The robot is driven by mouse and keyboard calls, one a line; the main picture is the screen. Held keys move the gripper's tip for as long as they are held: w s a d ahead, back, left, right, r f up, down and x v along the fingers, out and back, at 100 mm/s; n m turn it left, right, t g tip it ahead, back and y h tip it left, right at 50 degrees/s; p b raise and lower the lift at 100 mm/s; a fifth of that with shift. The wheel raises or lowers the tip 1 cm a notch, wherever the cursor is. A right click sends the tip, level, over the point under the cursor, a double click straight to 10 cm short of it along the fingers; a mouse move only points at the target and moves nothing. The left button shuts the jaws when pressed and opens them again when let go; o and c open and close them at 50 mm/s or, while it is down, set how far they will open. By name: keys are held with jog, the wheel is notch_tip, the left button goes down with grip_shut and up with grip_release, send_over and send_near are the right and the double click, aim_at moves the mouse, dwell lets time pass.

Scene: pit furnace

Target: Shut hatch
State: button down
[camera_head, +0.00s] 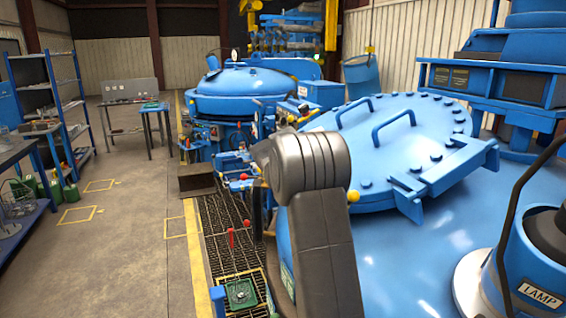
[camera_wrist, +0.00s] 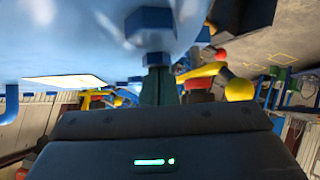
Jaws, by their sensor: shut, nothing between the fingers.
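The hatch is a large round blue lid (camera_head: 400,150) with bolts around its rim and two bar handles. It lies tilted on the big blue vessel (camera_head: 430,255) at the right; I cannot tell whether a gap is left under it. A yellow ball knob (camera_head: 353,196) shows at its near left edge, and a yellow ball (camera_wrist: 240,90) shows right of my gripper in the wrist view. My gripper (camera_wrist: 158,75) is shut and empty, its tips close to a blue bolt head (camera_wrist: 150,22) on a blue surface. Contact is unclear. In the head view my arm hides the gripper.
A second blue lidded vessel (camera_head: 250,90) stands behind. A grating (camera_head: 225,225) and a floor aisle (camera_head: 130,230) lie to the left. A blue lamp unit (camera_head: 540,260) stands at the near right. Shelves (camera_head: 50,100) line the left wall.

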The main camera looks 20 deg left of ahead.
jog(key=s+d+r+b, duration=0.1)
jog(key=s+r+b, duration=0.1)
jog(key=s+r, duration=0.6)
jog(key=shift+d+r, duration=0.35)
jog(key=shift+r, duration=0.6)
jog(key=shift+w, duration=0.1)
jog(key=w+f, duration=0.2)
jog(key=f, duration=0.1)
jog(key=w+a+f+p, duration=0.1)
jog(key=w+f, duration=0.2)
jog(key=w+a+f, duration=0.1)
jog(key=w+f, duration=0.2)
jog(key=shift+f, duration=0.3)
jog(key=shift+d+f, duration=0.15)
jog(key=shift+d, duration=0.1)
jog(key=shift+f, duration=0.2)
